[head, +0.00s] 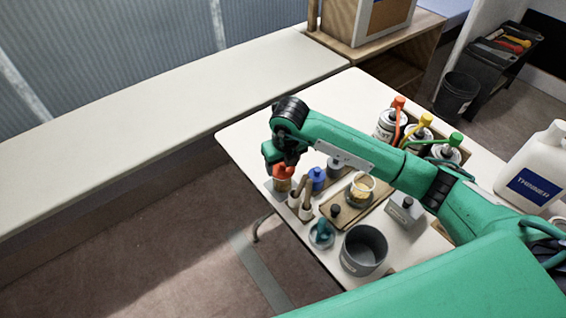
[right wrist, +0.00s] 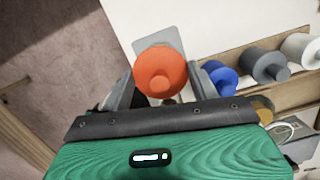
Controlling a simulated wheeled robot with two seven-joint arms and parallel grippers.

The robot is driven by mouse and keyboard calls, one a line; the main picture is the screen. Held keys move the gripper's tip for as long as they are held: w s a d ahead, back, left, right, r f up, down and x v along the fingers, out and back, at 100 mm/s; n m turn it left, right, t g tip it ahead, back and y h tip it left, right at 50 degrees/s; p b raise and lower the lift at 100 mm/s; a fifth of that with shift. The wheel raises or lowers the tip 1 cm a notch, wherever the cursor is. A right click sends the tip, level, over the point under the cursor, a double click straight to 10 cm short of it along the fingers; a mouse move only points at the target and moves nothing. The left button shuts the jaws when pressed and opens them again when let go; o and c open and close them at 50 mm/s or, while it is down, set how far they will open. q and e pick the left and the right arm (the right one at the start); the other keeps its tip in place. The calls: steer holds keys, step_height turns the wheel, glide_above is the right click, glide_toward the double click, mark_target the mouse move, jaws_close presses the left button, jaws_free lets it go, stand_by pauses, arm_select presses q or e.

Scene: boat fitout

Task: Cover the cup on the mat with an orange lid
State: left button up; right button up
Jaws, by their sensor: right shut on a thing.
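My right gripper (head: 276,160) is at the far left end of the table. It is shut on an orange lid (head: 284,170), which also shows between the fingers in the right wrist view (right wrist: 160,72). An amber piece (head: 281,184) shows directly under the orange lid; I cannot tell whether they touch. My forearm passes just behind the cup. My left gripper is not in view.
A blue-topped piece (head: 317,176) and a grey one (head: 334,168) stand close by the gripper. A thinner jug (head: 534,170) stands at right.

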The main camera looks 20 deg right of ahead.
steer(key=shift+f, duration=0.1)
steer(key=shift+d, duration=0.1)
steer(key=shift+f, duration=0.1)
steer(key=shift+s+d+f+b, duration=0.15)
steer(key=shift+f+b, duration=0.1)
steer(key=shift+b, duration=0.3)
steer(key=o, duration=1.4)
steer(key=shift+o, duration=0.2)
steer(key=shift+r, duration=0.15)
